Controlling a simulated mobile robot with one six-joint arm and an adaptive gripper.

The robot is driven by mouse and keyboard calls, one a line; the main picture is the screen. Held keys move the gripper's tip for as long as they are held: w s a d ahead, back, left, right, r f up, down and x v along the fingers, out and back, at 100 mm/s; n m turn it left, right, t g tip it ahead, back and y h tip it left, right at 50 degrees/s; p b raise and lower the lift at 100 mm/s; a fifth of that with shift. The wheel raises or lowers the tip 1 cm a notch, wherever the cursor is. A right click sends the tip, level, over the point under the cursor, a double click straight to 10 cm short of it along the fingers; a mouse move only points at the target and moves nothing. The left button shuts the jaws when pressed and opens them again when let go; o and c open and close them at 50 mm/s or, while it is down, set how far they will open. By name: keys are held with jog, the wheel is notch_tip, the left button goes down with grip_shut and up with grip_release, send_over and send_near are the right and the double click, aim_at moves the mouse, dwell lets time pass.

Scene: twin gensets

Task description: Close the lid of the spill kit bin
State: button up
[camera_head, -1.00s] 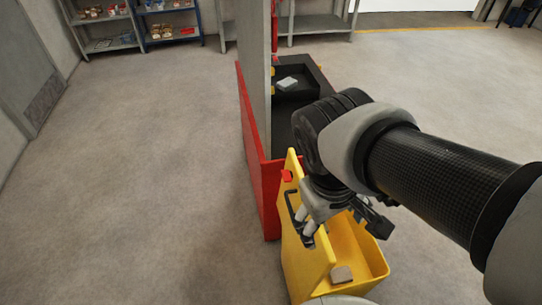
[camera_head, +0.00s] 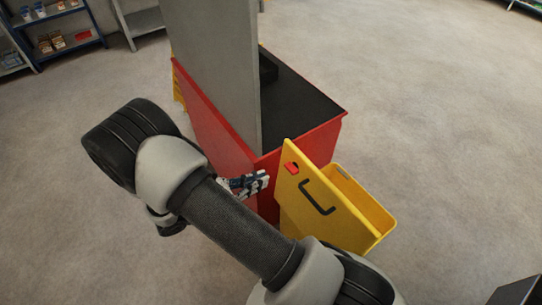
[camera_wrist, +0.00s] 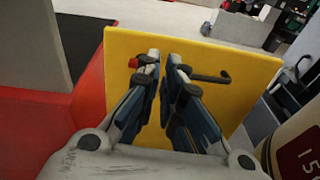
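The spill kit bin is yellow. In the head view its lid (camera_head: 306,212) stands up steeply along the bin's left side, with a black handle (camera_head: 316,198) and a small red latch (camera_head: 291,168) facing me. The bin's open body (camera_head: 372,208) shows behind the lid to the right. My gripper (camera_head: 264,181) is just left of the lid, on its handle side. In the wrist view my gripper (camera_wrist: 162,62) points at the yellow lid (camera_wrist: 225,68), with a narrow gap between the empty fingers. Whether the fingertips touch the lid cannot be told.
A red cabinet (camera_head: 225,137) with a black top (camera_head: 300,108) and a grey upright panel (camera_head: 222,65) stands close behind the bin. Shelves (camera_head: 60,32) stand at the back left. The floor (camera_head: 450,140) to the right is clear.

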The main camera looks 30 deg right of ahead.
jog(key=shift+w+a+f+n+t+h, duration=0.15)
jog(key=shift+w+a+f+n+t, duration=0.15)
jog(key=shift+f, duration=0.1)
jog(key=shift+w+a+f+n+t+h, duration=0.15)
jog(key=shift+w+f+n+t, duration=0.1)
jog(key=shift+f, duration=0.15)
grip_shut()
jog(key=b, duration=0.2)
send_near(300, 160)
jog(key=d, duration=0.5)
jog(key=shift+w+d+f, duration=0.2)
jog(key=shift+w+f, duration=0.05)
jog(key=shift+f, duration=0.1)
jog(key=shift+w+d, duration=0.1)
jog(key=shift+d, duration=0.55)
